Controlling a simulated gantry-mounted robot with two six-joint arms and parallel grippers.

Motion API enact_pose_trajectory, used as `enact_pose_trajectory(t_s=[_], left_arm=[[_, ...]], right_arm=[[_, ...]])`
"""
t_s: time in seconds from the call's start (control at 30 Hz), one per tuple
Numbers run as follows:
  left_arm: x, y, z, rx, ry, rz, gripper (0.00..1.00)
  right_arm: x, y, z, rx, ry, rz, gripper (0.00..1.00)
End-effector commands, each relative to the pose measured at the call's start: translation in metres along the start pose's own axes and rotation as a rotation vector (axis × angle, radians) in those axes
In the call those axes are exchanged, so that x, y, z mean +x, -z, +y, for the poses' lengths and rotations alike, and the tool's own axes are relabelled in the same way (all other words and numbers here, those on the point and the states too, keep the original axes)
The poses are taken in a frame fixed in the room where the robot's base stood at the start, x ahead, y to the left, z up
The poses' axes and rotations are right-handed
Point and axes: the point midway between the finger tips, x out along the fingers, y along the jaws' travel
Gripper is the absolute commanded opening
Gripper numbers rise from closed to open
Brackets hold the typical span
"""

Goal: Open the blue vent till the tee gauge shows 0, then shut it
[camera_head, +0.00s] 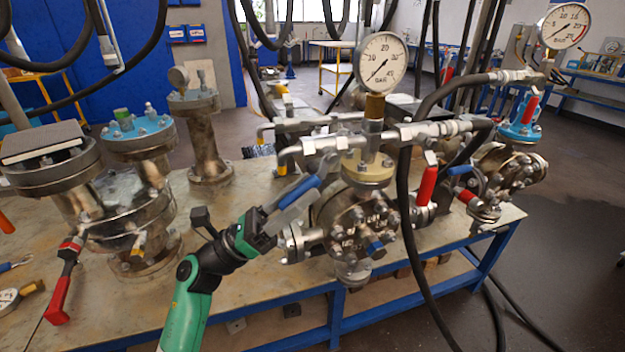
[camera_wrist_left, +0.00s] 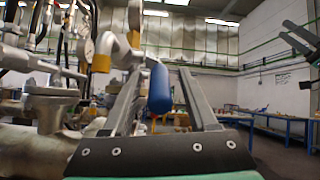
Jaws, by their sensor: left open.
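The blue vent handle (camera_head: 306,188) is a blue-sleeved lever on the pipework left of the middle gauge. My left gripper (camera_head: 292,202) is open at this lever. In the left wrist view the blue handle (camera_wrist_left: 160,88) shows between the two spread fingers, with visible space on both sides. I cannot tell whether either finger touches it. The gauge (camera_head: 381,62) on the tee above the middle flanged vessel (camera_head: 352,215) has a white dial marked in bar. Its needle points to the lower left, but the exact reading is too small to tell.
Red valve levers (camera_head: 427,186) hang right of the middle vessel. A second gauge (camera_head: 565,25) stands at the upper right. Black hoses (camera_head: 408,230) hang past the bench front. A red-handled tool (camera_head: 60,290) lies at the bench's left. Tall flanged vessels (camera_head: 140,150) stand left of my arm.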

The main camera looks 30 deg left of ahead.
Motion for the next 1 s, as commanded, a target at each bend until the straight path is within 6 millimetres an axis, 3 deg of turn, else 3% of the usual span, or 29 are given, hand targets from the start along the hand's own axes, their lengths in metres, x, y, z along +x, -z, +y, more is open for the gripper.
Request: enact_pose_trajectory(t_s=[0.3,0.47,0.7,0.87,1.0], left_arm=[[-0.072,-0.001,0.000,0.000,-0.002,0.000,0.59],[-0.086,-0.001,-0.001,0.000,0.001,-0.001,0.59],[-0.087,0.000,-0.001,0.000,0.003,-0.001,0.59],[-0.086,-0.001,0.001,-0.078,-0.006,-0.005,0.30],[-0.090,-0.023,0.036,-0.410,-0.145,-0.128,0.05]], right_arm=[[0.008,0.008,0.000,0.000,0.000,0.000,0.75],[0.009,0.008,0.000,0.000,0.000,0.000,0.75],[0.009,0.008,0.000,0.000,0.000,0.000,0.75],[0.009,0.008,0.000,0.000,0.000,0.000,0.75],[0.009,0.008,0.000,0.000,0.000,0.000,0.75]])
